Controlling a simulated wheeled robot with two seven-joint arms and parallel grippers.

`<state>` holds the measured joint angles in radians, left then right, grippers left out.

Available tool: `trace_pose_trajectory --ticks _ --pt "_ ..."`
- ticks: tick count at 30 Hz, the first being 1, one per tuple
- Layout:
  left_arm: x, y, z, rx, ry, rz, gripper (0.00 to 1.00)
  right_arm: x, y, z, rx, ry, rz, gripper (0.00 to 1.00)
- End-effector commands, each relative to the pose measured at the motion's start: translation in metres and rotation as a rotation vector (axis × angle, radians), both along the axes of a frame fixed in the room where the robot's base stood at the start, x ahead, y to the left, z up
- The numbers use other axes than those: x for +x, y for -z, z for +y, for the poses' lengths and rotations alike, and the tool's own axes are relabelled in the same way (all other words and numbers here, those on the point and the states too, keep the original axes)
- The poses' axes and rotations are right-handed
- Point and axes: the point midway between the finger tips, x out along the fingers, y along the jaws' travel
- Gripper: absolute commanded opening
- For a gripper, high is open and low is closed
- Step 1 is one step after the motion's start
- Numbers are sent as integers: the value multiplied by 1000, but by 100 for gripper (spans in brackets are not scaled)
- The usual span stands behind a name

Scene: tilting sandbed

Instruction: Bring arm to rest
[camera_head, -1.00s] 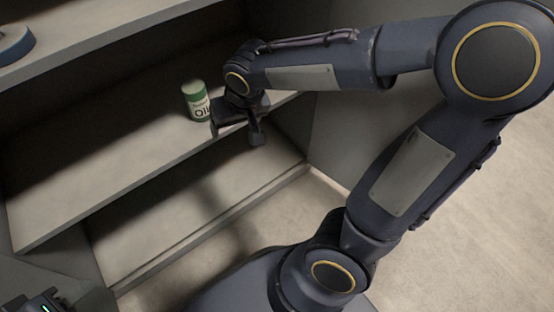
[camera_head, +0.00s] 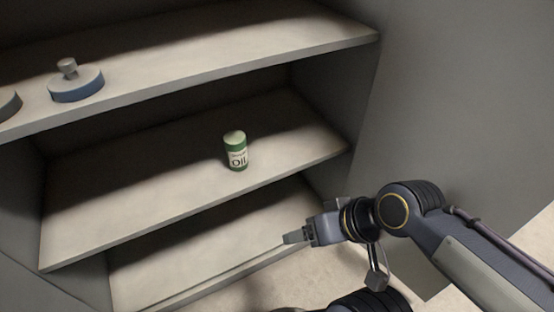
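My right arm comes in from the lower right. Its gripper (camera_head: 294,238) points left, in front of the lower shelves and apart from everything. I see the fingers nearly edge-on, so I cannot tell whether they are open or shut; nothing shows held in them. A green and white oil can (camera_head: 236,152) stands upright on the middle shelf (camera_head: 130,190), near its front edge, clear of the gripper. My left gripper is not in view.
The upper shelf (camera_head: 220,58) holds a round blue-grey object with a knob (camera_head: 76,82) and part of another dark one (camera_head: 8,104) at the left edge. The cabinet's side wall (camera_head: 450,110) stands at the right. The bottom shelf (camera_head: 200,250) looks empty.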

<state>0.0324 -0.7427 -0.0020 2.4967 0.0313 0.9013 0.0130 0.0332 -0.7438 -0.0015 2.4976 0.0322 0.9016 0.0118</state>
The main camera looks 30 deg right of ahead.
Motion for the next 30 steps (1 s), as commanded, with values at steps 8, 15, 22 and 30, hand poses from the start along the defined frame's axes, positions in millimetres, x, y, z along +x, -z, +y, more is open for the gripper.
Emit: trace_pose_trajectory --ticks 8,15,22,30 --pt "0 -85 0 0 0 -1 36 0 -85 0 0 0 -1 75" --pt "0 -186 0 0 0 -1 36 1 -186 0 0 0 -1 75" --pt "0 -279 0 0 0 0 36 0 -280 0 0 0 -1 75" --pt "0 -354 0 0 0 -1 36 0 -354 0 0 0 -1 75"
